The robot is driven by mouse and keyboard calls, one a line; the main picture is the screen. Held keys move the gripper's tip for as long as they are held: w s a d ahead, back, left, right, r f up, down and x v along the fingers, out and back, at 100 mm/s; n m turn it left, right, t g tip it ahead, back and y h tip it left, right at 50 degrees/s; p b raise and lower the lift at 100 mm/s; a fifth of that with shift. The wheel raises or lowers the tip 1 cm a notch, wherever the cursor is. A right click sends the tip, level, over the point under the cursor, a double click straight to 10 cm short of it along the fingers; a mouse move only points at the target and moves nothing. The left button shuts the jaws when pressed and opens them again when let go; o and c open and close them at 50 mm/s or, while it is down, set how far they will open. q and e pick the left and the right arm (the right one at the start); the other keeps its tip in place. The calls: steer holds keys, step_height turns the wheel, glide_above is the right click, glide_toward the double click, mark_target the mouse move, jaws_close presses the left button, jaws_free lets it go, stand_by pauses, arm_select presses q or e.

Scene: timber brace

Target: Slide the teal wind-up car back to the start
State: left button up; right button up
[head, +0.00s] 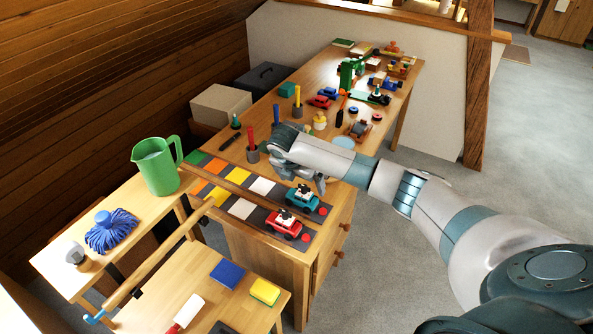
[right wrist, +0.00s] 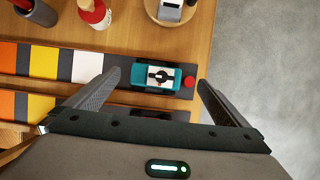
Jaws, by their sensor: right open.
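The teal wind-up car (head: 303,197) sits at the right end of the far coloured lane (head: 262,186), beside a red round marker (head: 323,211). It also shows in the right wrist view (right wrist: 158,76), with a white and black piece on top. My right gripper (head: 316,186) is open and empty just above and beside the teal car. In the right wrist view its two fingers (right wrist: 158,84) are spread either side of the car, apart from it. The red car (head: 285,224) stands at the end of the near lane. My left gripper is not in view.
Pen cups (head: 253,155) and a wooden stand (right wrist: 170,8) are beyond the far lane. Toys crowd the table's far end. A green jug (head: 156,165) and blue mop head (head: 110,232) are on the left bench. Open floor lies right of the table.

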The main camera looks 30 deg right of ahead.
steer(key=b+v, duration=0.1)
steer(key=v, duration=0.8)
steer(key=shift+r+b, duration=0.2)
steer(key=shift+b, duration=0.15)
steer(key=shift+s+f, duration=0.1)
